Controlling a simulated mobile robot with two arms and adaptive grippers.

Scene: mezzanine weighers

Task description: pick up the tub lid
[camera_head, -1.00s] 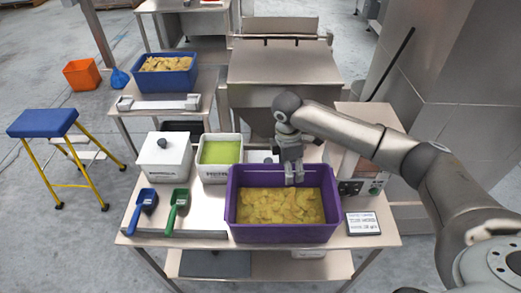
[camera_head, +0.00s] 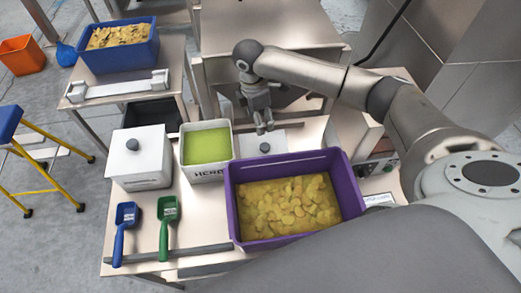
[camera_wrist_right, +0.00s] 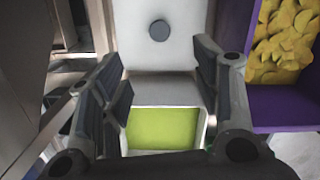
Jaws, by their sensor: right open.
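A pale flat tub lid (camera_head: 284,142) with a dark round knob lies on the bench, behind the purple crate and right of the open white tub (camera_head: 206,177) of green contents. My right gripper (camera_head: 264,130) is above the lid's back part, apart from it, and partly covers it. In the right wrist view, the lid (camera_wrist_right: 180,52) and its knob lie beyond the open fingers (camera_wrist_right: 163,100), toward the top. The green-filled tub (camera_wrist_right: 165,152) shows between and below the fingers. The fingers hold nothing. My left gripper is not in view.
The purple crate (camera_head: 240,207) of yellow slices stands close in front of the lid. A second white tub (camera_head: 140,165) has its knobbed lid on. Blue (camera_head: 126,215) and green scoops (camera_head: 167,212) lie front left. A steel hopper stands behind the bench.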

